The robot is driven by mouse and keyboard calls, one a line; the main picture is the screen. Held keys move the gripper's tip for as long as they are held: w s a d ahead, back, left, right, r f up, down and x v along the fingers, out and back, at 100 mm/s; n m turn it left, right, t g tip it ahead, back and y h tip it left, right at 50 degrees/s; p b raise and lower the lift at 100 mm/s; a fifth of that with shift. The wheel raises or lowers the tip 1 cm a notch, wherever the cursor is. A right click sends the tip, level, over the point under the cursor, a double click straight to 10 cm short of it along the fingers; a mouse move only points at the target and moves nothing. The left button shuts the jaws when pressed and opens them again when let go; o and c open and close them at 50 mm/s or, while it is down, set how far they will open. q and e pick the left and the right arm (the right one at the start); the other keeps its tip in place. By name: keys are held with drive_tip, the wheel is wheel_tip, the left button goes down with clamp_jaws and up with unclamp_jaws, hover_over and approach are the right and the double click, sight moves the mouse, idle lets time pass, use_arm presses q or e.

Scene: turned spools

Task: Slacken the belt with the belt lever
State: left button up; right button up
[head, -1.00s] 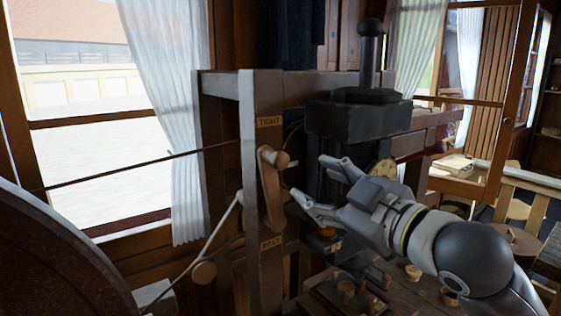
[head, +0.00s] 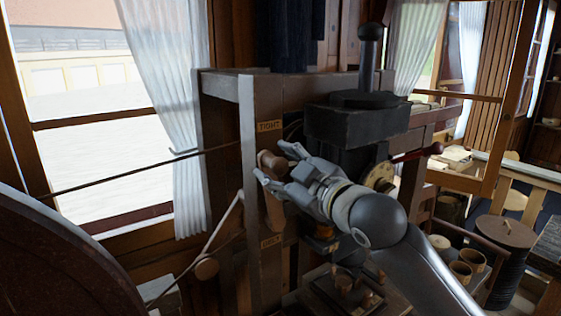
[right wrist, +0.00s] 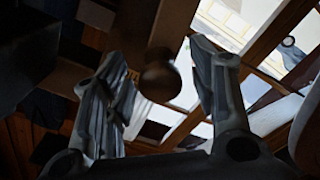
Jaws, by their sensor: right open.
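The wooden belt lever (head: 273,208) stands upright on the frame post, its round knob (head: 266,159) at the upper end below the TIGHT label (head: 270,126). A BELT label (head: 271,242) is below the lever. My right gripper (head: 274,162) is open at the knob, its fingers partly covering the lever. In the right wrist view, the knob (right wrist: 160,80) shows between the spread fingers of my right gripper (right wrist: 157,62); contact cannot be told. The thin belt (head: 135,169) runs from the big dark wheel (head: 60,262) to the frame. My left gripper is not in view.
A dark machine block (head: 357,125) with a post on top stands just behind my right gripper. Cups (head: 466,267) and a dark round stack (head: 505,255) stand at lower right. A curtained window is at left.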

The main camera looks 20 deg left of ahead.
drive_tip(key=shift+a, duration=0.1)
clamp_jaws()
idle(0.3)
drive_tip(key=shift+s+a+f+n, duration=0.2)
drive_tip(key=shift+s+a+n, duration=0.2)
drive_tip(key=shift+s+n, duration=0.1)
drive_tip(key=s+a+f+n+b, duration=0.3)
drive_tip(key=s+a+f+n, duration=0.1)
drive_tip(key=s+n, duration=0.2)
drive_tip(key=shift+a+f, duration=0.25)
drive_tip(key=shift+a, duration=0.15)
drive_tip(key=shift+s+f, duration=0.1)
